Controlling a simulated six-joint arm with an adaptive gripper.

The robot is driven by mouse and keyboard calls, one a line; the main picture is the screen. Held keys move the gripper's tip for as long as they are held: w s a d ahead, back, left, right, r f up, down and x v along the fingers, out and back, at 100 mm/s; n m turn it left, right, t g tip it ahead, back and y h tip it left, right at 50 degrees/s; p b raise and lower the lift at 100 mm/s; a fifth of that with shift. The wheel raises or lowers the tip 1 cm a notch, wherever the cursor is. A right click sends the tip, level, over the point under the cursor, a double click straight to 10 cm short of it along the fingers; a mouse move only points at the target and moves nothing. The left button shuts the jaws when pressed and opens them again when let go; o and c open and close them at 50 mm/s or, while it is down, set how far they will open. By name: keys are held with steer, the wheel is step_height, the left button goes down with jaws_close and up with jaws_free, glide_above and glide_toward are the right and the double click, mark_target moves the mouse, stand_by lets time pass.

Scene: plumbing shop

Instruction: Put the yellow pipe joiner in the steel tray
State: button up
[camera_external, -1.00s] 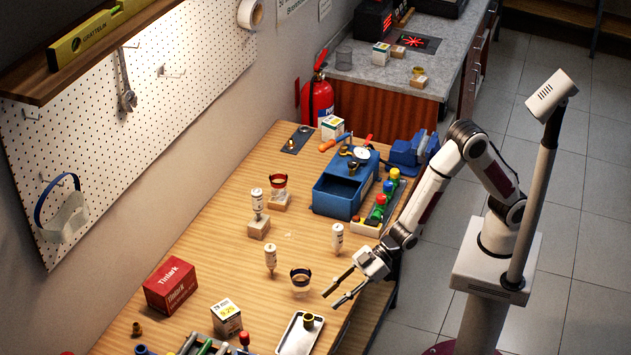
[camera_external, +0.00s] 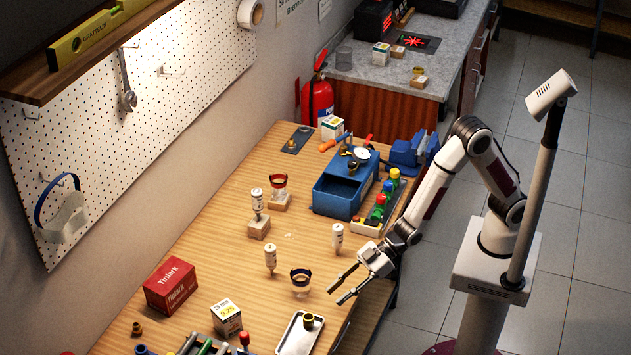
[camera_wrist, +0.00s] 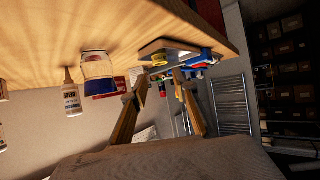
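The steel tray (camera_external: 289,343) lies at the table's near edge, at the bottom of the external view. A short yellowish brass pipe joiner (camera_external: 308,321) stands upright in its upper right part. The tray (camera_wrist: 160,45) and a yellowish piece on it (camera_wrist: 158,60) also show in the wrist view. My gripper (camera_external: 334,297) is open and empty, above and right of the tray near the table edge. Its two fingers show apart in the wrist view (camera_wrist: 160,90). Another small brass fitting (camera_external: 137,328) stands at the lower left of the table.
A dark-rimmed clear cup (camera_external: 300,283) and white bottles (camera_external: 270,261) stand left of my gripper. A white-yellow box (camera_external: 227,318) and a red box (camera_external: 170,286) stand farther left.

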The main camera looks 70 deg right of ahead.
steer(key=w+d+r+m+h, duration=0.15)
steer(key=d+r, duration=0.25)
steer(key=d, duration=0.6)
steer(key=d+r+m+t+h, duration=0.1)
steer(key=d+r+m+h, duration=0.2)
steer(key=d, duration=0.6)
steer(key=w+d+r+m+h, duration=0.15)
steer(key=d+r, duration=0.35)
steer(key=d, duration=0.5)
steer(key=s+d+r+m+g+h, duration=0.2)
steer(key=s+d+m+h, duration=0.1)
steer(key=s+d, duration=1.6)
steer(key=shift+s+d+m+g+h, duration=0.4)
steer(key=shift+s+m, duration=0.5)
steer(key=shift+s, duration=0.3)
